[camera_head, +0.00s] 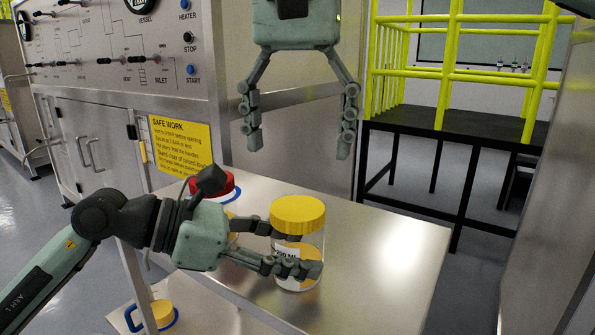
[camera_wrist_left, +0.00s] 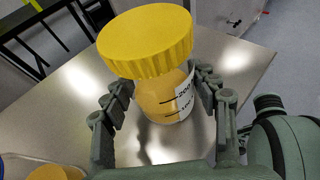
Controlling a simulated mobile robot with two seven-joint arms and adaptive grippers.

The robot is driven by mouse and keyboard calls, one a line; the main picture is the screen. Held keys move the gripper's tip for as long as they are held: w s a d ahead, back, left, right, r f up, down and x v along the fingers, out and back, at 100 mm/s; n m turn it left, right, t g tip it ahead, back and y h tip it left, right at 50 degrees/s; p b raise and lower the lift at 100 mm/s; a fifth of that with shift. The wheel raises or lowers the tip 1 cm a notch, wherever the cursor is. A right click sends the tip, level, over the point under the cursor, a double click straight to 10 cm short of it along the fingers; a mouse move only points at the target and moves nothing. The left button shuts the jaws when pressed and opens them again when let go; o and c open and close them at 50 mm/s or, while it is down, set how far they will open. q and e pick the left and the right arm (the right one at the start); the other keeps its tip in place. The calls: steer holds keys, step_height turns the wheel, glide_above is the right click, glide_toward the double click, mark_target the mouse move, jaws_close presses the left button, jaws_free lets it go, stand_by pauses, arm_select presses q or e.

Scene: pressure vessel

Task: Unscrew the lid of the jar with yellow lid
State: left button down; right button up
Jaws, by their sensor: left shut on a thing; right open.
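The jar with yellow lid (camera_head: 297,240) stands upright on the steel table. Its ribbed yellow lid (camera_head: 298,213) sits on top, and it also shows large in the left wrist view (camera_wrist_left: 146,42). The jar's clear body (camera_wrist_left: 165,98) holds something yellow-orange and carries a white label. My left gripper (camera_head: 298,250) comes in from the left and is shut on the jar's body below the lid, one finger on each side. My right gripper (camera_head: 298,142) hangs above and behind the jar, pointing down, with its fingers wide apart and empty.
A red-lidded jar (camera_head: 222,183) with a blue ring stands left of the yellow-lidded jar, partly hidden by my left gripper. The steel table (camera_head: 385,240) is clear to the right. A control cabinet (camera_head: 120,70) stands behind left. Another yellow-lidded container (camera_head: 160,312) is lower down.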

mark_target(298, 207)
steer(key=m, duration=0.3)
steer(key=shift+m, duration=0.3)
steer(key=m, duration=2.9)
steer(key=shift+m, duration=0.3)
steer(key=m, duration=0.5)
steer(key=shift+m, duration=0.4)
steer(key=shift+f+m, duration=0.3)
steer(key=shift+f, duration=0.05)
step_height(298, 207, down, 7)
steer(key=shift+f, duration=0.15)
